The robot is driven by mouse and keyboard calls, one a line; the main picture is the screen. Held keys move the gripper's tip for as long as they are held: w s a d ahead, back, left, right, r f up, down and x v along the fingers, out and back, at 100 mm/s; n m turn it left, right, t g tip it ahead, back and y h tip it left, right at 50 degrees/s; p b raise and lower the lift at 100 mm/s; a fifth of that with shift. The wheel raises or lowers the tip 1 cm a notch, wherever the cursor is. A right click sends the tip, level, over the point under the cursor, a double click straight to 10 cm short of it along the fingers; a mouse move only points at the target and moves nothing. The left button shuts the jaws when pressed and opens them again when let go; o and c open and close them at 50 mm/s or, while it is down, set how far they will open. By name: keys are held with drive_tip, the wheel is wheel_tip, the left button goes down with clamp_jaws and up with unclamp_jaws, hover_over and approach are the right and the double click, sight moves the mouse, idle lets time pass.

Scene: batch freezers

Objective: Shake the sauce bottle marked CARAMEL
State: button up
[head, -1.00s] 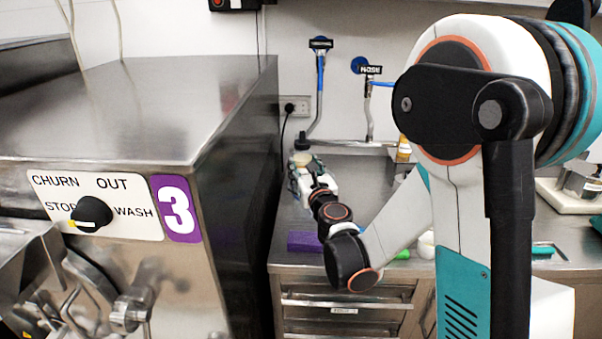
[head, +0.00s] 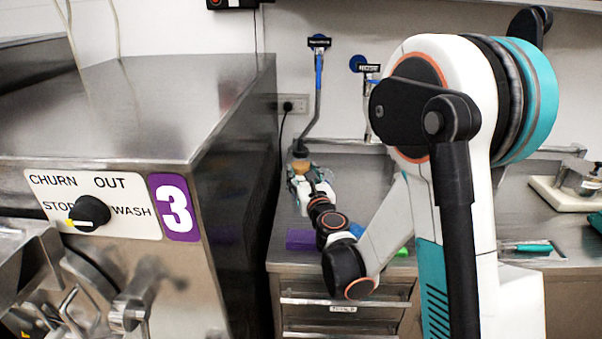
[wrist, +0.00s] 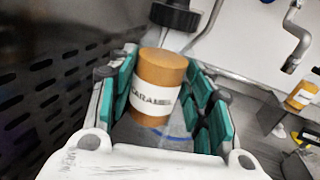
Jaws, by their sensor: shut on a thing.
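The CARAMEL bottle (wrist: 158,88) is an amber-brown cylinder with a white label, seen between the teal-padded fingers in the wrist view. It leans slightly in that picture. My gripper (wrist: 163,95) is shut on it. In the head view my gripper (head: 303,183) is small, above the back left of the counter near the freezer's side, with the amber bottle top (head: 301,166) showing above it. The bottle's lower part is hidden by the fingers, and I cannot tell its clearance above the counter.
Batch freezer 3 (head: 150,110) stands close on the left; its dark slotted side (wrist: 45,90) is near my gripper. A hanging hose (head: 318,85) is behind. A black ridged part (wrist: 175,14) is just beyond the bottle. Another amber bottle (wrist: 301,94) stands right. A purple block (head: 300,238) lies on the counter.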

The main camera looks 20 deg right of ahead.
sight(302, 147)
drive_tip(key=r, duration=0.5)
drive_tip(key=s+r, duration=0.1)
drive_tip(key=r, duration=0.1)
drive_tip(key=shift+r, duration=0.35)
drive_tip(key=f, duration=0.5)
drive_tip(key=w+f, duration=0.1)
drive_tip(key=f, duration=0.1)
drive_tip(key=shift+f, duration=0.3)
drive_tip(key=shift+s+r, duration=0.15)
drive_tip(key=shift+s, duration=0.1)
